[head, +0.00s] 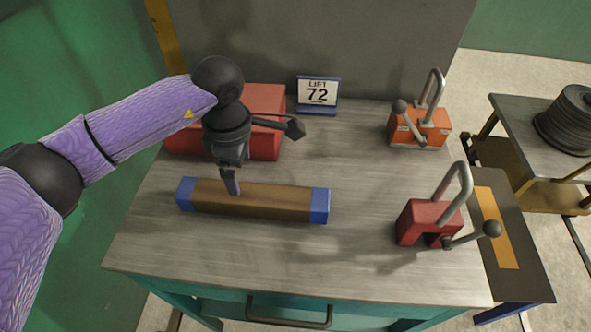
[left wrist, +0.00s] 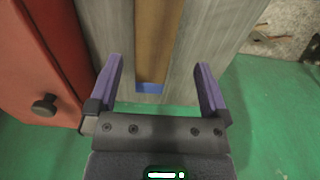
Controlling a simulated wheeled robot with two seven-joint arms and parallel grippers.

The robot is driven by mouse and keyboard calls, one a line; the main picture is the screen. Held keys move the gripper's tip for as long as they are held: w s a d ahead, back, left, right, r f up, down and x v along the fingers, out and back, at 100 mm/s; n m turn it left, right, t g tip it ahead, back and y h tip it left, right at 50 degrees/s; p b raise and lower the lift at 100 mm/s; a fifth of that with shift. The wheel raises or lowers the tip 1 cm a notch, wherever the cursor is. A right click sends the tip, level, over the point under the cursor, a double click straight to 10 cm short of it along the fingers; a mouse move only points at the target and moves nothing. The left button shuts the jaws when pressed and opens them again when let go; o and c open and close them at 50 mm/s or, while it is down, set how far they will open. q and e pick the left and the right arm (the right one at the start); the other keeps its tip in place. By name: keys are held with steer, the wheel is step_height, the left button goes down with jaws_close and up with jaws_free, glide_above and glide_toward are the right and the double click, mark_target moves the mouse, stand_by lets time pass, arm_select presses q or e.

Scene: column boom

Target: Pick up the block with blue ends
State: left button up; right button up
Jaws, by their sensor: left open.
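The block (head: 270,201) is a long brown bar with blue ends, lying flat on the grey worktable, its left end slightly farther back. My left gripper (head: 230,182) is over the left part of the block, pointing down, with a finger in front of its brown middle. In the left wrist view, the open fingers (left wrist: 160,88) stand on either side of the block's line, with the brown middle (left wrist: 157,40) and one blue end (left wrist: 149,88) between them. Contact with the block cannot be told. My right gripper is not in view.
A large red box (head: 265,105) stands behind the block, partly hidden by my left arm. A sign reading "LIFT 72" (head: 317,91) stands at the back. An orange clamp (head: 425,128) and a red clamp (head: 428,218) stand to the right. The table's front is clear.

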mark_target(251, 193)
arm_select(q)
steer(key=shift+w+d+f, duration=0.15)
steer(key=shift+w+d, duration=0.15)
steer(key=shift+d, duration=0.1)
step_height(251, 193, down, 10)
steer(key=shift+s+d+r+b, duration=0.1)
steer(key=shift+r+b, duration=0.05)
steer(key=shift+b, duration=1.05)
steer(key=shift+r, duration=0.1)
jaws_close()
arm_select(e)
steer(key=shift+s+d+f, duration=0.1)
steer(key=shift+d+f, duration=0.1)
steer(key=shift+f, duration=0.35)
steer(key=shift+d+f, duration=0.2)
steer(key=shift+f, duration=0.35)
